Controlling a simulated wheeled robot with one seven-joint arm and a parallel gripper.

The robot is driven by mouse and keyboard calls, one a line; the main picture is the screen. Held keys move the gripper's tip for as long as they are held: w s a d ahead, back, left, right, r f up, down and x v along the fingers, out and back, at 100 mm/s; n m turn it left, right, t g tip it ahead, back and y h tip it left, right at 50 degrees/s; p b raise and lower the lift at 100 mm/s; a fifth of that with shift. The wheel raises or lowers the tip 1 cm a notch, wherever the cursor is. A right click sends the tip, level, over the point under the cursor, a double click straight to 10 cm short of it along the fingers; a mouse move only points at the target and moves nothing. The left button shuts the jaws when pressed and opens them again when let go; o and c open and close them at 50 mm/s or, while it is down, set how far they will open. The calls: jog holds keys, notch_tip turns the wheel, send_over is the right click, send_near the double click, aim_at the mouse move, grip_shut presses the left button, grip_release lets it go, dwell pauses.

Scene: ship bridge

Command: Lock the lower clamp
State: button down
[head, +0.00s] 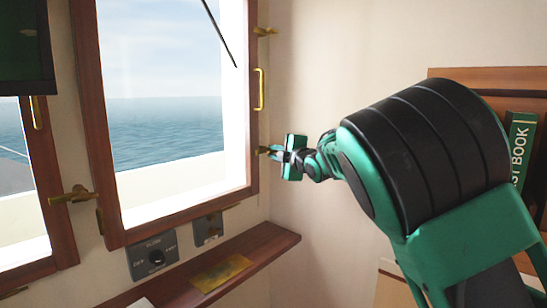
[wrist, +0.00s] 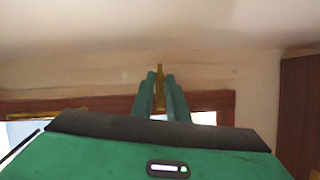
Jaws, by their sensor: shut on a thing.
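The window (head: 170,110) has a reddish wooden frame and stands shut or nearly shut; I cannot tell which. The lower clamp (head: 263,151) is a small brass fitting at the frame's right edge, mostly hidden by my gripper (head: 275,153). In the wrist view, brass of the clamp (wrist: 160,71) shows between the tips of my two green fingers (wrist: 161,85), in front of the wooden frame (wrist: 110,104). My gripper is shut on it. The upper brass clamp (head: 265,31) sits higher on the same side. How far the lower clamp is turned is hidden.
A brass pull handle (head: 259,89) is on the frame between the two clamps. Another brass clamp (head: 75,195) is on the left side. Below are a wooden ledge (head: 262,240) and a grey switch panel (head: 153,257). A bookshelf (head: 475,76) with a green book (head: 522,140) stands at right.

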jog(key=m, duration=0.1)
jog(key=m+g, duration=0.1)
jog(key=m, duration=0.1)
jog(key=shift+w+d+m+g, duration=0.2)
jog(key=shift+d+m+g, duration=0.1)
jog(key=shift+d, duration=0.1)
jog(key=c, duration=2.4)
grip_release()
jog(key=shift+r+m+g, duration=0.15)
jog(key=shift+m+g, duration=0.35)
jog(key=shift+m, duration=0.4)
jog(key=o, duration=1)
jog(key=shift+w, duration=0.15)
jog(key=shift+c, duration=0.2)
jog(key=shift+a+r, duration=0.1)
jog(key=shift+a, duration=0.05)
jog(key=shift+s+a+r, duration=1.35)
jog(key=shift+s+r, duration=0.05)
jog(key=shift+r, duration=0.4)
jog(key=shift+s+a+r, duration=1.3)
jog(key=shift+s+r, duration=0.1)
jog(key=shift+r, duration=0.35)
jog(key=shift+s+a+r, duration=1.35)
jog(key=shift+s+r, duration=0.05)
jog(key=shift+r, duration=0.4)
